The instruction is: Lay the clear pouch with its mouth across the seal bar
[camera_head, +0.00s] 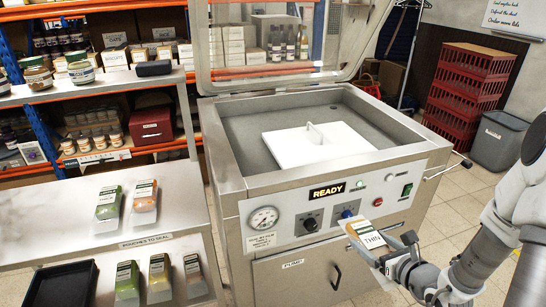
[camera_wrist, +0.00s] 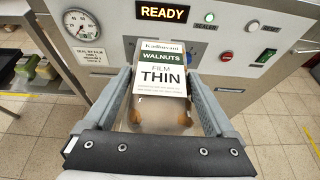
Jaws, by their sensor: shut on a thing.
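A clear pouch (camera_head: 364,234) with a white and green label is held in my gripper (camera_head: 393,249), in front of the sealer's control panel. In the wrist view the pouch (camera_wrist: 161,86) stands between both fingers, its label reading WALNUTS, FILM THIN, with brown contents low in it. My gripper (camera_wrist: 165,108) is shut on it. The vacuum sealer (camera_head: 310,190) has its clear lid (camera_head: 265,45) raised and its display reads READY. A white plate (camera_head: 315,146) with a small upright handle lies in the open chamber. I cannot make out the seal bar.
A shelf labelled POUCHES TO SEAL (camera_head: 75,215) at the left holds several pouches and a black tray (camera_head: 62,284). Jar shelves stand behind it. Red crates (camera_head: 468,85) and a grey bin (camera_head: 498,140) stand right.

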